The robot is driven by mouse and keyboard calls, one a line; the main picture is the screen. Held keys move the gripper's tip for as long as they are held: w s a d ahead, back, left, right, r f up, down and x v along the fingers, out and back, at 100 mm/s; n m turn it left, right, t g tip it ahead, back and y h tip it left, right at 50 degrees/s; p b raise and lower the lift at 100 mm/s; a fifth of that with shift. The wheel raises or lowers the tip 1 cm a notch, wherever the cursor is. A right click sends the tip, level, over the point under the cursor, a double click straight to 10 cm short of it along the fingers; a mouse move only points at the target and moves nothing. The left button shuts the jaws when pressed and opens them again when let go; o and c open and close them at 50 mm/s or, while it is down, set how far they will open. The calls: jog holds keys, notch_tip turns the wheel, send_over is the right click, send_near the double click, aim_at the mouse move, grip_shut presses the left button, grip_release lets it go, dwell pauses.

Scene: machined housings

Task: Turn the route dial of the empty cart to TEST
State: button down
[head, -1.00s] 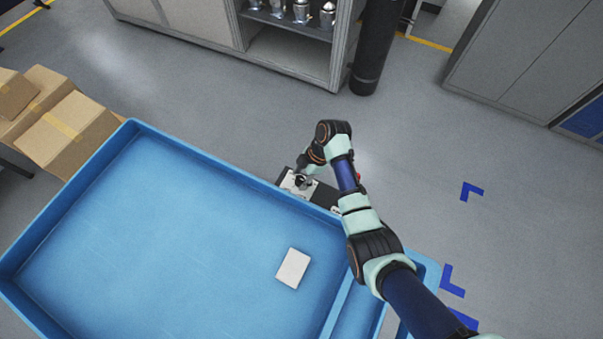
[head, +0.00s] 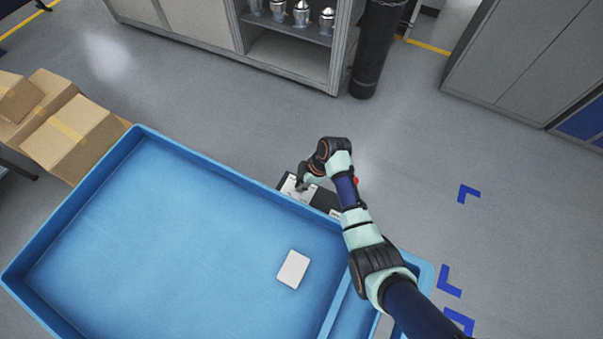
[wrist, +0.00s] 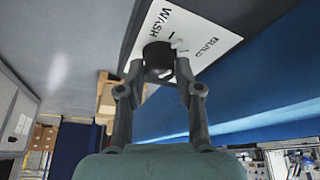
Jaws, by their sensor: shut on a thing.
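The route dial (wrist: 158,60) is a dark round knob on a white plate (wrist: 208,30) in the wrist view. The words WASH and BUILD are printed on the plate; TEST cannot be read. My gripper (wrist: 159,75) is shut on the dial, one finger on each side. The dial's pointer setting cannot be told for sure. In the head view the plate (head: 288,187) sits at the far edge of the blue cart (head: 215,178), and my gripper (head: 301,184) covers the dial. The cart's tray holds only a white card (head: 293,269).
Cardboard boxes (head: 66,137) stand left of the cart. A cabinet with metal parts (head: 290,42) and a dark cylinder (head: 376,50) are at the back. A red button (head: 356,181) shows beside my arm.

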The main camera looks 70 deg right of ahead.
jog(key=m+h+p, duration=0.1)
jog(key=m+p, duration=0.1)
jog(key=m+h+p, duration=0.1)
jog(key=m+p, duration=0.1)
jog(key=m, duration=0.1)
jog(key=shift+a+r+m, duration=0.2)
jog(key=shift+m, duration=0.1)
jog(key=m+h+p, duration=0.1)
jog(key=m, duration=0.1)
jog(key=m+h+p, duration=0.1)
jog(key=m+p, duration=0.1)
jog(key=m, duration=0.1)
jog(key=shift+f+g, duration=0.1)
jog(key=shift+g, duration=0.3)
jog(key=m, duration=0.2)
jog(key=m+g+h+p, duration=0.1)
jog(key=m, duration=0.1)
jog(key=shift+w+a+f+m, duration=0.1)
jog(key=shift+w+m, duration=0.05)
jog(key=shift+m, duration=0.25)
jog(key=m+g, duration=0.1)
jog(key=m, duration=0.1)
jog(key=m+g+b, duration=0.1)
jog(key=m, duration=0.1)
jog(key=shift+f+m+h, duration=0.1)
jog(key=shift+m+h, duration=0.3)
jog(key=shift+a, duration=0.1)
jog(key=c, duration=0.8)
grip_release()
